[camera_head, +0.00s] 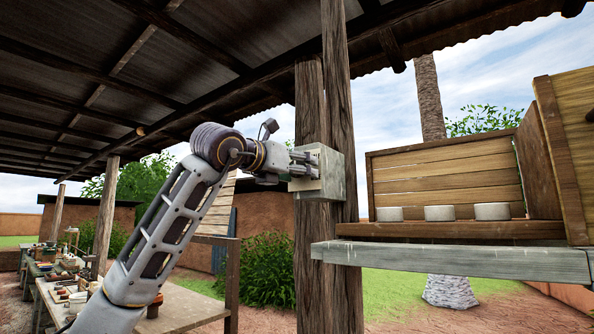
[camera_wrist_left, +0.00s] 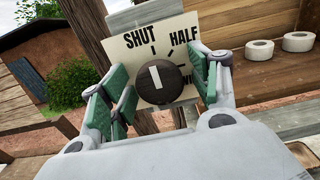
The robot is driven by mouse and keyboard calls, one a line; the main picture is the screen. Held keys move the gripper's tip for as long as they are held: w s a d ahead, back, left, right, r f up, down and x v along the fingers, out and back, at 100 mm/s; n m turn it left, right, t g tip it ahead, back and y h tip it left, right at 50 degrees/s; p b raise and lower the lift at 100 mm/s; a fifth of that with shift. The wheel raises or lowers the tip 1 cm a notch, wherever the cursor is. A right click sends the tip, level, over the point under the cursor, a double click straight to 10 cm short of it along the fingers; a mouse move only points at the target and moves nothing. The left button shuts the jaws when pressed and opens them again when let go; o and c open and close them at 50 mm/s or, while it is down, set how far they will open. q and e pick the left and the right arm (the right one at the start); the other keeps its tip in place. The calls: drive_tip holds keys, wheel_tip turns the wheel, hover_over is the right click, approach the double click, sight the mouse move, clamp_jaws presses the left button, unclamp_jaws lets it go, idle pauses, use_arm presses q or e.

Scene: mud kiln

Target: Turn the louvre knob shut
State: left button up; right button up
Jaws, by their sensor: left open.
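The louvre knob (camera_wrist_left: 157,88) is dark and round with a white pointer mark, in the left wrist view. Its mark points up, roughly toward the tick under SHUT. The pale plate (camera_wrist_left: 123,58) behind it reads SHUT and HALF; a third label at the right is mostly hidden by a finger. My left gripper (camera_wrist_left: 161,88) is open, with green pads on both sides of the knob; I cannot tell whether they touch it. In the head view my left gripper (camera_head: 304,162) reaches the pale box (camera_head: 332,175) on the post, and the knob is hidden. My right gripper is not in view.
Wooden posts (camera_head: 337,80) carry the box. A wooden shelf (camera_head: 450,230) with three white rings (camera_head: 439,213) stands to the right, its grey ledge (camera_head: 450,260) sticking out below. A cluttered workbench (camera_head: 185,308) is at lower left.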

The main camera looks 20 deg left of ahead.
use_arm(q)
drive_tip(key=v, duration=1.2)
idle(0.8)
